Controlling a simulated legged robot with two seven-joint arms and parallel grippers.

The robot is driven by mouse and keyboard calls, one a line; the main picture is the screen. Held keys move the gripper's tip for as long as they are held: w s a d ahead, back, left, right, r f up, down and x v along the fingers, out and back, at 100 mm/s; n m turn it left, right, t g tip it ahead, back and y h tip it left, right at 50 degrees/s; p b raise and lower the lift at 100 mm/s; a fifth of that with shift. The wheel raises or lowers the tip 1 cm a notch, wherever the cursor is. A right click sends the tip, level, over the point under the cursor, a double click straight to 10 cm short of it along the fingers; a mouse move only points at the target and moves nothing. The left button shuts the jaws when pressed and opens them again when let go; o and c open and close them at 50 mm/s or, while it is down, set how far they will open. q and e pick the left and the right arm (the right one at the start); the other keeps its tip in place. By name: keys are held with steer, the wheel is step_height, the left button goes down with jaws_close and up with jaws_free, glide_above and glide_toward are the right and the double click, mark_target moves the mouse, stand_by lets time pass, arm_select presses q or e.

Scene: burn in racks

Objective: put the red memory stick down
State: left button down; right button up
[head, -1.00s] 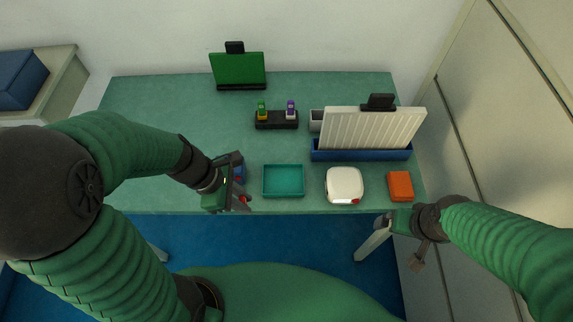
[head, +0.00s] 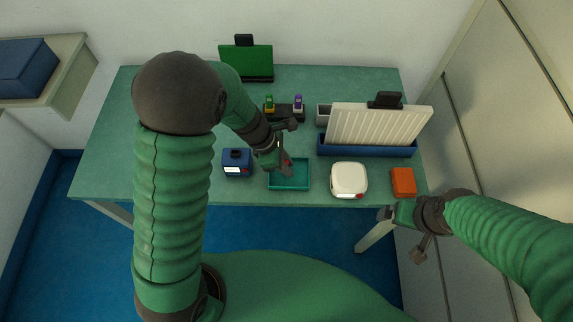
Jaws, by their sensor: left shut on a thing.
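The red memory stick (head: 286,162) shows as a small red patch between the fingers of my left gripper (head: 285,167). The gripper is shut on it and hangs over the teal tray (head: 290,188), pointing down. The fingers hide most of the stick, and I cannot tell whether it touches the tray floor. My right gripper (head: 402,234) is open and empty, off the table's front edge at the right.
A blue box (head: 237,168) stands left of the tray, a white rounded device (head: 348,178) and an orange block (head: 403,182) right of it. Behind are a black holder (head: 291,115) with green and purple sticks, a ribbed white panel (head: 375,126) and a green board (head: 246,63).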

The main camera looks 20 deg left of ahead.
arm_select(q)
steer(key=shift+d, duration=0.55)
steer(key=c, duration=1.5)
jaws_free()
steer(key=shift+d, duration=0.25)
steer(key=shift+o, duration=1)
steer(key=shift+a, duration=0.55)
steer(key=shift+r, duration=0.2)
steer(key=d+p+v, duration=0.1)
steer(key=p+v, duration=0.2)
steer(key=v, duration=0.8)
steer(key=s+a+m+y, duration=0.1)
steer(key=s+m, duration=0.3)
steer(key=m, duration=0.6)
steer(key=s+a+m+t+y, duration=0.1)
steer(key=s+a+m+y, duration=0.1)
steer(key=m, duration=0.9)
steer(key=s+y, duration=0.1)
steer(key=s, duration=0.1)
steer(key=shift+s+a+f, duration=0.3)
steer(key=shift+a+f, duration=0.05)
arm_select(e)
steer(key=r, duration=0.1)
steer(key=d+r, duration=0.1)
steer(key=shift+r, duration=0.35)
